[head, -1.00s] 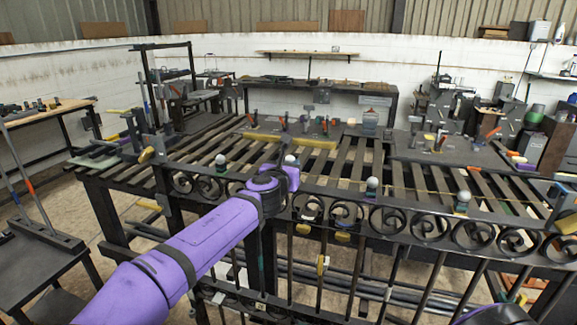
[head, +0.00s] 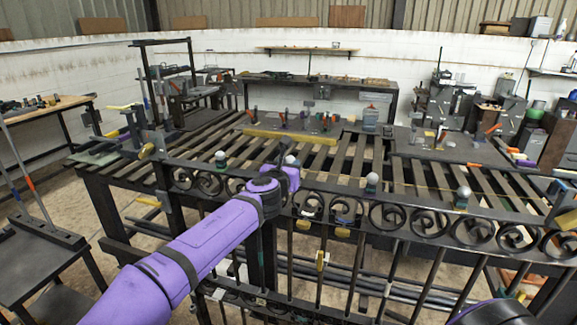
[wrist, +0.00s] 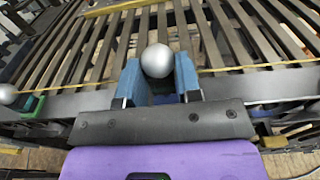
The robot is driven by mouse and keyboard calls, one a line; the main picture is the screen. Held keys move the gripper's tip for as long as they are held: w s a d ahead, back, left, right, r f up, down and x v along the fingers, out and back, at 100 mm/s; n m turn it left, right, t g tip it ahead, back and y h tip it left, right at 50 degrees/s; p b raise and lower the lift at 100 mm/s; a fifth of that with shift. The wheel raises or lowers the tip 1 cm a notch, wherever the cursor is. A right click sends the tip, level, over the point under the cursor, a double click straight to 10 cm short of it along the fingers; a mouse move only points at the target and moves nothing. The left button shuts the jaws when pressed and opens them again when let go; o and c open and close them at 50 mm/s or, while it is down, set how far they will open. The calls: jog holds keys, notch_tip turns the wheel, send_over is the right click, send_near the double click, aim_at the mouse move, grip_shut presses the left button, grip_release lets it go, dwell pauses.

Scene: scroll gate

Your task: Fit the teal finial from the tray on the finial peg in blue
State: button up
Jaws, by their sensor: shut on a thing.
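In the wrist view my gripper (wrist: 158,84) is shut on a finial with a round silver-grey ball (wrist: 157,60). Blue-coloured sides flank the ball, and the finial's lower part is hidden between them. It stands over the gate's dark top rail (wrist: 75,102); I cannot tell whether it sits on a peg or is held above one. In the head view the gripper is mostly hidden behind my purple wrist, with part of a ball (head: 291,160) showing just beyond. No teal part, blue peg mark or tray can be made out for sure.
Other ball finials stand along the gate: one with a green collar (head: 221,160), also at the wrist view's left edge (wrist: 8,94), and two to the right (head: 371,183) (head: 462,197). Scrollwork (head: 390,217) runs below the rail. A slatted bench (head: 340,158) lies behind.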

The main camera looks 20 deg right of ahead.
jog(key=shift+f, duration=0.85)
dwell(0.5)
jog(key=o, duration=1.1)
jog(key=v, duration=1.1)
jog(key=shift+d, duration=0.1)
jog(key=shift+w, duration=0.1)
